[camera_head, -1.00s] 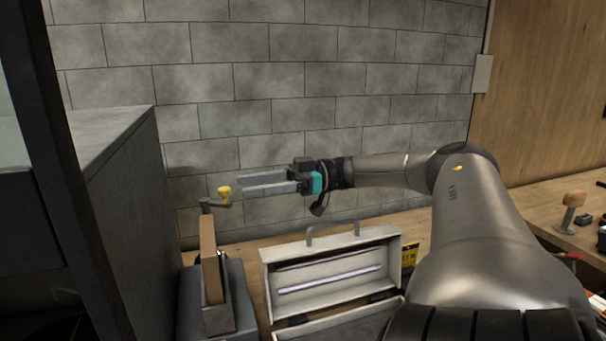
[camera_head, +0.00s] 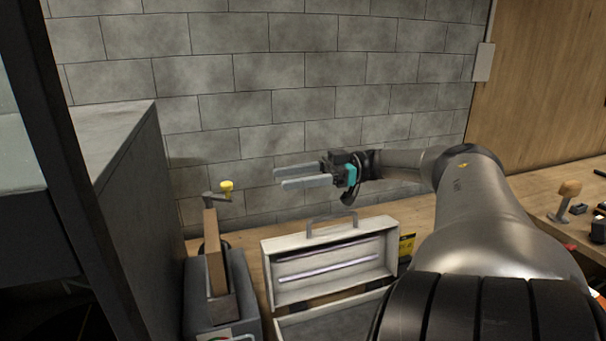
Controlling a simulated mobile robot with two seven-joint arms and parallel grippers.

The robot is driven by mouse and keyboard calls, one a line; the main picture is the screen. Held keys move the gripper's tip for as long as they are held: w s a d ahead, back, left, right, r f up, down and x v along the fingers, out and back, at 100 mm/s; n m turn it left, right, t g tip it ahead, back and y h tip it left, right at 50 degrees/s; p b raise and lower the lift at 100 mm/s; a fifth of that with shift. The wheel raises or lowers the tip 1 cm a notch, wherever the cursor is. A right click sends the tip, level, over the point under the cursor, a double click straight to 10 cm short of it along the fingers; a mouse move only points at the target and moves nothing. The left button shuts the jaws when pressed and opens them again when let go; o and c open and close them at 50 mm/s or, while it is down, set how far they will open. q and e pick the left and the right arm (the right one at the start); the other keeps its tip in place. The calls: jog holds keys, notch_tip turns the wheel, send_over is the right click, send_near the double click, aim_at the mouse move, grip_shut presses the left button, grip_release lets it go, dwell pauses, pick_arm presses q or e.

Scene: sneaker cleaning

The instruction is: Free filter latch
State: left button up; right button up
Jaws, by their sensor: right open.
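A grey machine (camera_head: 200,318) stands at the lower left, with an upright wooden board (camera_head: 215,262) on it. A metal latch arm (camera_head: 211,198) with a yellow knob (camera_head: 227,187) sits at the board's top. I cannot tell for sure that this is the filter latch. My right gripper (camera_head: 275,177) is open and empty, its two fingers pointing left, in front of the block wall. Its fingertips are to the right of the yellow knob and apart from it. My left gripper is not in view.
An open white case (camera_head: 330,243) with a handle stands on the wooden bench below my right gripper. A dark cabinet (camera_head: 135,200) is at the left. Small tools, among them a wooden-topped one (camera_head: 569,190), lie at the far right.

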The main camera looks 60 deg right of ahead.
jog(key=shift+s+d, duration=0.65)
jog(key=shift+s, duration=0.2)
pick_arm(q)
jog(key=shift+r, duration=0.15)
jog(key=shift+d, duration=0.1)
